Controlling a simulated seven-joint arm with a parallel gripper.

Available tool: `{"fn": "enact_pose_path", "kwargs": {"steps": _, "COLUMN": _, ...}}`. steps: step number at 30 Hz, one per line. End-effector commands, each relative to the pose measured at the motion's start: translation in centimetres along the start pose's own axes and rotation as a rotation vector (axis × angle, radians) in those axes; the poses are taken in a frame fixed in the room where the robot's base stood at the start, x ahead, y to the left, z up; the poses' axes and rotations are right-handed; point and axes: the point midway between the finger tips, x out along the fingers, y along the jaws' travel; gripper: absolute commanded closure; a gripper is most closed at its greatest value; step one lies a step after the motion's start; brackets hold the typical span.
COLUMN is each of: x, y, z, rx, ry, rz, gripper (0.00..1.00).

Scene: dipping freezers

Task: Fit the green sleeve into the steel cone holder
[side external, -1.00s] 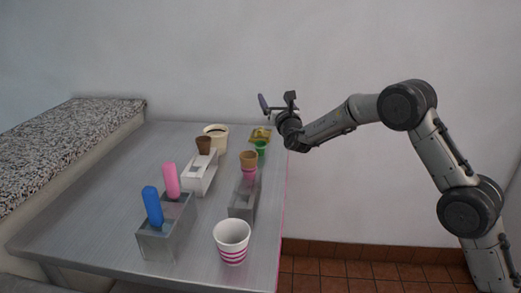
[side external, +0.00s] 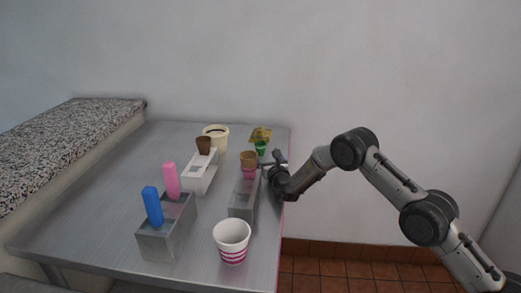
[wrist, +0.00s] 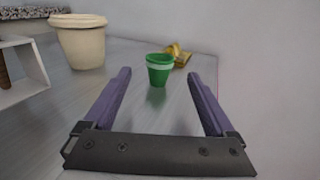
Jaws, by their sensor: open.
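The green sleeve (side external: 261,148), a small cup shape with a pale band, stands upright on the table near its far right edge. It also shows in the wrist view (wrist: 159,70), lined up between my fingertips and a little beyond them. My gripper (side external: 271,160) is low over the table, open and empty, with its two purple fingers (wrist: 160,76) pointing at the sleeve. A grey steel holder (side external: 242,204) sits near the right table edge. A brown cone in a pink sleeve (side external: 249,166) stands at its far end; whether it sits in the holder is unclear.
A gold piece (side external: 260,134) lies behind the green sleeve. A cream tub (side external: 216,136) and a white holder (side external: 200,174) with a brown cone stand left. Another steel box (side external: 158,242) holds blue and pink bars. A striped paper cup (side external: 232,240) stands in front.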

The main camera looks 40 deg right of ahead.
Motion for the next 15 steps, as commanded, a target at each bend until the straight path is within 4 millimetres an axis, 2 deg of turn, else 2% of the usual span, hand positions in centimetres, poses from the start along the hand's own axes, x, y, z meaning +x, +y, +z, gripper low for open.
{"fn": "enact_pose_path", "kwargs": {"steps": 5, "x": 1.3, "y": 0.0, "z": 0.1, "rx": 0.0, "ry": -0.002, "rz": 0.0, "gripper": 0.1}}
{"fn": "enact_pose_path", "kwargs": {"steps": 10, "x": 3.8, "y": -0.1, "z": 0.0, "rx": 0.0, "ry": -0.003, "rz": 0.0, "gripper": 0.1}}
{"fn": "enact_pose_path", "kwargs": {"steps": 15, "x": 5.5, "y": 0.0, "z": 0.0, "rx": -0.001, "ry": -0.001, "rz": 0.0, "gripper": 0.1}}
